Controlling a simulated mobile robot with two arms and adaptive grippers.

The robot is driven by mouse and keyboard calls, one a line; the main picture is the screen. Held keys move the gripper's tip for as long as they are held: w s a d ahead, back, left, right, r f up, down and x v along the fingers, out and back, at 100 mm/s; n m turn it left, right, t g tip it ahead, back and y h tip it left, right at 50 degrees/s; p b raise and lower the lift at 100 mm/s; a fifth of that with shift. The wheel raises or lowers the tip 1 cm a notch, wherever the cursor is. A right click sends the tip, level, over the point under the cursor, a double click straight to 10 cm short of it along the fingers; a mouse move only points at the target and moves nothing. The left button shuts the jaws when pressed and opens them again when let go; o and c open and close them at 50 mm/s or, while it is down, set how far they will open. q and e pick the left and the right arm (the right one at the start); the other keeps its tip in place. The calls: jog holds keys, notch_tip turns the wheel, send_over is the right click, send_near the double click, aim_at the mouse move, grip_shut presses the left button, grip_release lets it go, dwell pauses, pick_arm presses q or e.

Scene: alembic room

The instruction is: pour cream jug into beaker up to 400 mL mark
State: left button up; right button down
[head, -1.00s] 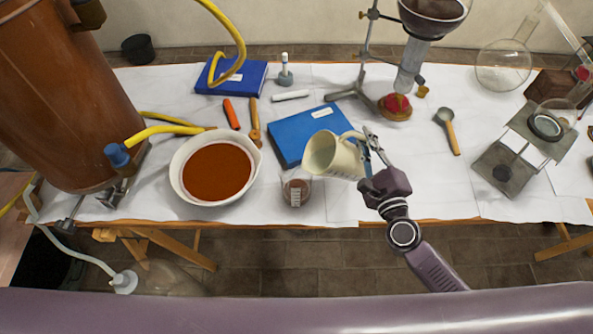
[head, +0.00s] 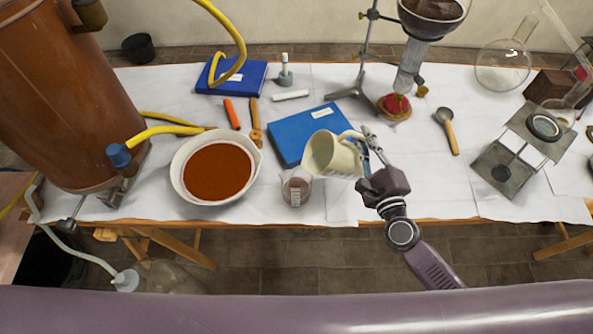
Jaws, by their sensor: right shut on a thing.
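The cream jug (head: 335,157) is held by my right gripper (head: 372,152), which is shut on it at the handle side. The jug is tilted to the left, its mouth facing left and down. The glass beaker (head: 296,188) stands upright on the white-covered table, just below and left of the jug's mouth. It has white markings on its side and brownish contents low in it; the level against the marks is too small to read. No stream shows clearly between jug and beaker. My left gripper is not in view.
A white bowl of red-brown liquid (head: 216,172) stands left of the beaker. A blue book (head: 300,130) lies behind the jug. The front edge is close.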

jog(key=shift+s+a+r+n+p, duration=0.1)
jog(key=shift+a+r+n+p, duration=0.3)
jog(key=shift+r+p, duration=0.35)
jog(key=shift+a+r+n+p, duration=0.3)
jog(key=shift+r+n+p, duration=0.15)
jog(key=shift+p, duration=0.5)
dwell(2.7)
jog(key=f+b, duration=0.1)
jog(key=d+f+m+b, duration=0.1)
jog(key=b, duration=0.1)
jog(key=f+m+b, duration=0.1)
jog(key=b, duration=0.1)
jog(key=shift+d+f, duration=0.3)
jog(key=shift+d, duration=0.05)
jog(key=shift+w+d+f+m+b, duration=0.25)
jog(key=shift+m+b, duration=0.1)
jog(key=shift+m, duration=0.1)
jog(key=f+b, duration=0.1)
jog(key=m+b, duration=0.1)
jog(key=shift+d+f+b, duration=0.3)
jog(key=shift+d+f, duration=0.05)
jog(key=shift+d, duration=0.05)
jog(key=d+f+m+b, duration=0.4)
jog(key=f+m+b, duration=0.3)
jog(key=b, duration=0.3)
jog(key=shift+w+d+f+m, duration=0.25)
jog(key=shift+w+d+m, duration=0.15)
jog(key=shift+m, duration=0.5)
